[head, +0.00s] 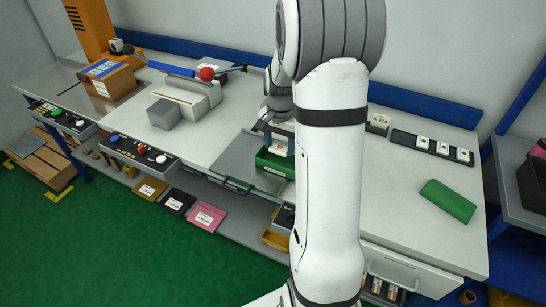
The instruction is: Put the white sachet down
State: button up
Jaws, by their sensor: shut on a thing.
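My gripper (268,125) reaches down at the middle of the bench, partly hidden behind my own white arm. It is shut on the white sachet (279,149), which shows as a small pale patch with a reddish mark just below the fingers. The sachet is over the green bin (268,164). I cannot tell whether it touches the bin. The bin's right part is hidden by my arm.
A grey plate (238,160) lies left of the bin. At right are a dark rack (402,138) with several white packets and a green block (447,200). Grey blocks (166,114), a red ball (207,74) and a cardboard box (108,80) stand left. The right benchtop has free room.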

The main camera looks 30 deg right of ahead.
notch_tip(320, 180, down, 6)
jog(key=shift+a+f, duration=0.1)
jog(key=shift+f, duration=0.15)
jog(key=shift+f, duration=0.1)
jog(key=o, duration=1)
